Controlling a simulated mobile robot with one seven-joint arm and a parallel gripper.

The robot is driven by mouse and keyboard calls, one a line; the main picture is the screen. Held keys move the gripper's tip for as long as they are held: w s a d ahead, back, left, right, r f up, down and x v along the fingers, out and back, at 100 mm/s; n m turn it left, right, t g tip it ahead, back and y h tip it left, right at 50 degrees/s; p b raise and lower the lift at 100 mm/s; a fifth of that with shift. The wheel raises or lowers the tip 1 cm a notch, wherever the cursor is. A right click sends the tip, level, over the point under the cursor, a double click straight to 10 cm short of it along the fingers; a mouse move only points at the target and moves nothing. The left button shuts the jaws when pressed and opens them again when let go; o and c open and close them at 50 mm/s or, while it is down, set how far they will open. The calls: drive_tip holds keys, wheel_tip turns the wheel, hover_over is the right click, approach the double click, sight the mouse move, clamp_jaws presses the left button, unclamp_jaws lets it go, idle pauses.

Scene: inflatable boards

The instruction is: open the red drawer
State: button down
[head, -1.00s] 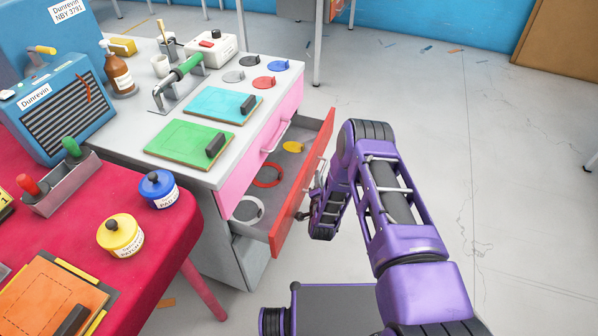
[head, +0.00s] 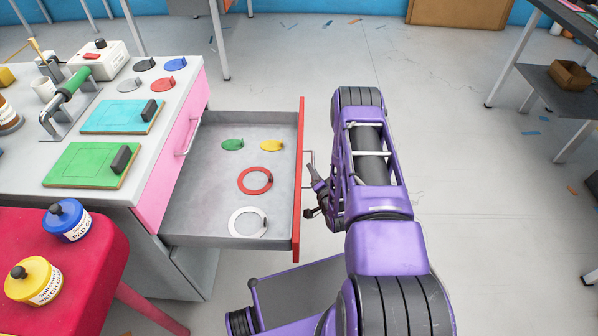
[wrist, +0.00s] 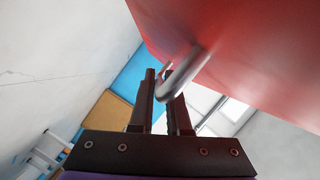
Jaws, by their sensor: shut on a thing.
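The red drawer (head: 299,180) stands pulled far out of the grey cabinet, below the pink drawer front (head: 178,150). Inside it lie a green disc (head: 232,145), a yellow disc (head: 271,146), a red ring (head: 243,188) and a white ring (head: 236,230). My gripper (head: 313,191) is at the outer face of the red drawer, shut on its handle (wrist: 182,82). The wrist view shows the silver handle between the dark fingers (wrist: 165,90), with the red front (wrist: 240,50) close above. My arm partly hides the gripper in the head view.
A cyan board (head: 118,116) and a green board (head: 88,165) lie on the cabinet top. A red table (head: 95,255) with blue and yellow pots is at lower left. Open floor (head: 460,180) lies right of my arm; a dark shelf table (head: 560,100) stands at far right.

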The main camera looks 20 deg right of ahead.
drive_tip(key=shift+s+d+r, duration=0.1)
drive_tip(key=shift+s+d, duration=0.05)
drive_tip(key=shift+d, duration=0.55)
drive_tip(key=c, duration=0.9)
unclamp_jaws()
drive_tip(key=shift+a, duration=0.1)
drive_tip(key=shift+s, duration=0.1)
